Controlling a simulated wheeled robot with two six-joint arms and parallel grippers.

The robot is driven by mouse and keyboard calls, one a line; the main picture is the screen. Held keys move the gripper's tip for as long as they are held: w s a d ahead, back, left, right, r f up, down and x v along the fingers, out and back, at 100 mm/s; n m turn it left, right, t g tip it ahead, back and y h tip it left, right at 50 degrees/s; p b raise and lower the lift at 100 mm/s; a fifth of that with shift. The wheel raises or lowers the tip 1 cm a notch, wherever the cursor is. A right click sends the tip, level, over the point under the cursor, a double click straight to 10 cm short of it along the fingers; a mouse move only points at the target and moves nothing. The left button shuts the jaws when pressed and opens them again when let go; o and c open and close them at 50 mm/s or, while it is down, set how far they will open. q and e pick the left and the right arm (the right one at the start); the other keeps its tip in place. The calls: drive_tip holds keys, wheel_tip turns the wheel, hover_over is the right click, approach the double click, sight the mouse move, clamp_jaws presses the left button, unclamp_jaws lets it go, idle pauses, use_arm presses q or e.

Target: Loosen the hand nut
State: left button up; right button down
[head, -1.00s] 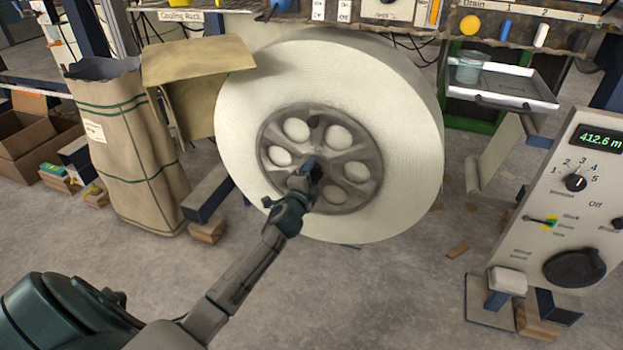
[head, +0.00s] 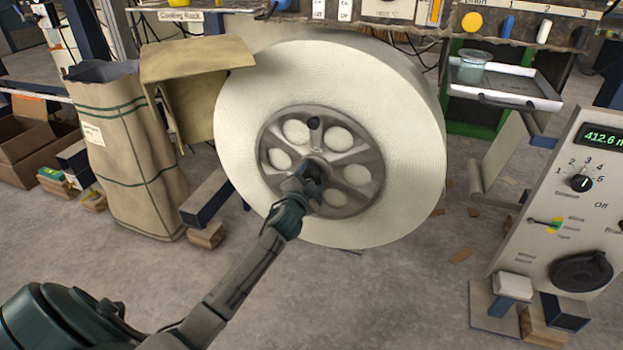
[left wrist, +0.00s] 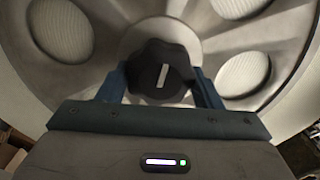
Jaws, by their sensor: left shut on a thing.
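The hand nut (left wrist: 158,72) is a black lobed knob with a pale bar mark on its face, at the middle of the grey spoked hub (head: 268,130). In the left wrist view it sits between the two blue fingers of my left gripper (left wrist: 161,88). My left gripper also shows in the head view (head: 312,174), shut on the nut at the hub's centre. It hides most of the nut there. The hub is inside a large white roll (head: 245,115). My right gripper is not in view.
A small dark knob (head: 314,123) stands out near the hub's top. A tall paper sack (head: 125,150) and a cardboard flap (head: 190,65) are left of the roll. A control panel (head: 550,205) stands at the right. The floor in front is mostly clear.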

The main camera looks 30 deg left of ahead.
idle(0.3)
use_arm(q)
drive_tip(key=o, duration=1)
drive_tip(key=shift+f, duration=0.1)
drive_tip(key=p+v, duration=0.1)
drive_tip(key=v, duration=1)
drive_tip(key=shift+w+d, duration=0.1)
